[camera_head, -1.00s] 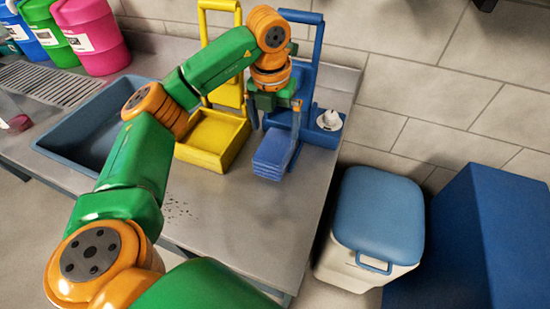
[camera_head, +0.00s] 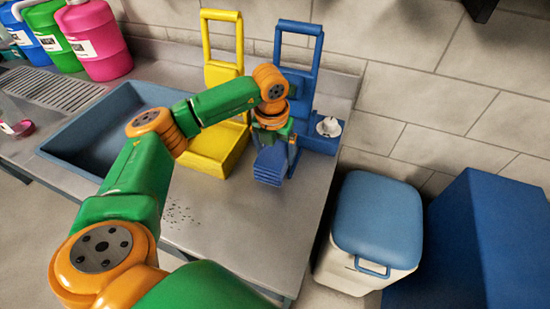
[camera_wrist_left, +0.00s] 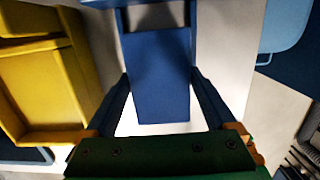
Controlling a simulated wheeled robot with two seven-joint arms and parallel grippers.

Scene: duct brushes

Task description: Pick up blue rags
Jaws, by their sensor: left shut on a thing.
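The blue rags (camera_head: 268,172) show as a folded, layered stack at the front of the blue caddy on the metal counter. My left gripper (camera_head: 274,155) is over them and shut on them, one finger on each side. In the left wrist view, a flat blue slab, which I take to be the rags (camera_wrist_left: 158,80), fills the space between the two dark blue fingers (camera_wrist_left: 163,100). The gripper hides part of the stack in the head view. I cannot tell if the rags are clear of the counter. My right gripper is not in view.
The blue caddy (camera_head: 301,50) with its tall handle stands behind the rags. A yellow caddy (camera_head: 222,75) is close on the left, beside a blue-grey sink basin (camera_head: 62,150). A lidded bin (camera_head: 378,215) stands right of the counter.

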